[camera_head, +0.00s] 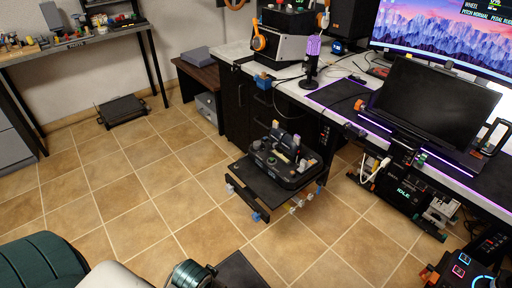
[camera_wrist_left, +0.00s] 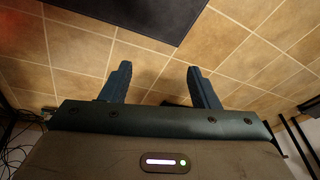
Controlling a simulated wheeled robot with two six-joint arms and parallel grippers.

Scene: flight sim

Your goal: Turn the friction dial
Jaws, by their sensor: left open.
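A black throttle quadrant (camera_head: 285,160) with several levers and light-coloured knobs sits on a dark shelf (camera_head: 242,183) beside the desk, in the middle of the head view. The friction dial is too small to pick out on it. My left gripper (camera_wrist_left: 159,68) shows in the left wrist view with its two blue fingers apart and nothing between them. Tiled floor and the edge of a dark panel lie beyond the fingers; the throttle quadrant is not recognisable there. The left fingers do not show in the head view. My right gripper is in neither view.
The desk (camera_head: 346,118) carries a purple-lit microphone (camera_head: 311,58), a tilted black screen (camera_head: 433,103) and a large monitor (camera_head: 445,40). A black box (camera_head: 405,195) hangs under it. A workbench (camera_head: 85,38) stands at the back left.

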